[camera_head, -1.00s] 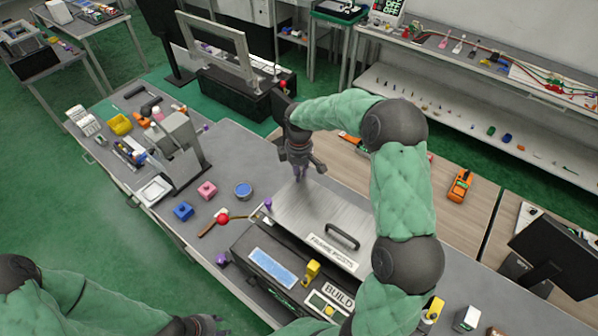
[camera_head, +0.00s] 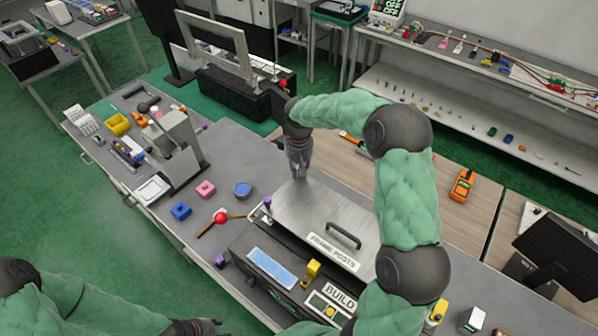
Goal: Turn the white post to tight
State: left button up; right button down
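My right gripper (camera_head: 299,168) points down at the far left edge of the metal plate labelled FRAME POSTS (camera_head: 315,215). Its fingertips are small and dark, and I cannot tell whether they are open or hold anything. I cannot make out a white post for certain; one may be hidden by the gripper. A purple post (camera_head: 267,203) stands at the plate's left corner, and a yellow post (camera_head: 313,270) stands in front of the plate. My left gripper (camera_head: 205,327) is at the bottom edge, partly cut off, away from the fixtures.
A red ball (camera_head: 221,217) on a rod lies left of the plate. A black handle (camera_head: 343,236) rises from the plate. A grey press-like machine (camera_head: 172,150) stands farther left.

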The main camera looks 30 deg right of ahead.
jog(key=m+b, duration=0.1)
jog(key=m, duration=0.3)
jog(key=shift+m, duration=0.3)
jog(key=m+b, duration=0.1)
jog(key=m, duration=0.3)
jog(key=shift+m, duration=0.3)
jog(key=c, duration=1.1)
grip_release()
jog(key=shift+r, duration=0.1)
notch_tip(320, 180, up, 12)
